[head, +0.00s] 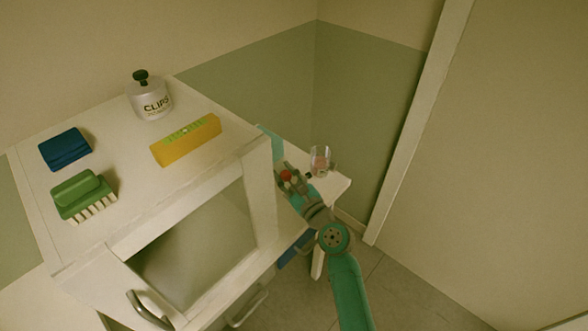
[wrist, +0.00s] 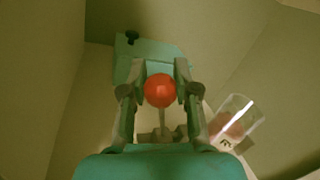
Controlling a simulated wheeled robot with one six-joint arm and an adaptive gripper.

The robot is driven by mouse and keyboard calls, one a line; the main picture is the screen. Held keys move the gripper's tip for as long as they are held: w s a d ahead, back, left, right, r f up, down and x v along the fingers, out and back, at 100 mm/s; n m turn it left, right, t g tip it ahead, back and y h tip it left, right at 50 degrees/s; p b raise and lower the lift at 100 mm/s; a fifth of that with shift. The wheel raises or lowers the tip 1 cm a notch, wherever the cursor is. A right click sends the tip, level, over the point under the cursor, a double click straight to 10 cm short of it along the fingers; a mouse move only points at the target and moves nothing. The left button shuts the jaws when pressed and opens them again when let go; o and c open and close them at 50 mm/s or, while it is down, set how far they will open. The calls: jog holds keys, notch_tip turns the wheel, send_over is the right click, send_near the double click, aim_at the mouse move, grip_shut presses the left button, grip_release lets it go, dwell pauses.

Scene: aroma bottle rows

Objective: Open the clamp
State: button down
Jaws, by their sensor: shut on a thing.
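My gripper (head: 288,177) is shut on a red ball (wrist: 160,90), with one grey finger on each side of it. The red ball also shows in the head view (head: 286,176). A thin grey stem runs down from the ball in the wrist view. A teal body (wrist: 135,57) with a small black knob (wrist: 132,37) lies beyond the fingers. A teal part (head: 273,141) also shows beside the cabinet in the head view. I cannot tell how the ball and stem join the teal body, or which part is the clamp's jaw.
A clear glass (head: 320,160) stands on the white side surface (head: 336,189), close right of my gripper. The white cabinet (head: 262,195) is close on the left. On its top are a CLIPS jar (head: 150,101), a yellow box (head: 186,140), a green brush (head: 80,192) and a blue block (head: 65,149).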

jog(key=shift+s+a+f+n+y, duration=0.3)
jog(key=shift+s+a+f+n, duration=0.2)
jog(key=shift+n, duration=0.55)
jog(key=shift+s+a+f+n+y, duration=0.35)
jog(key=shift+s+a+n, duration=0.15)
jog(key=shift+n, duration=0.55)
jog(key=c, duration=0.8)
grip_release()
jog(key=v, duration=1.2)
jog(key=shift+s+a+f, duration=0.1)
jog(key=shift+f, duration=0.05)
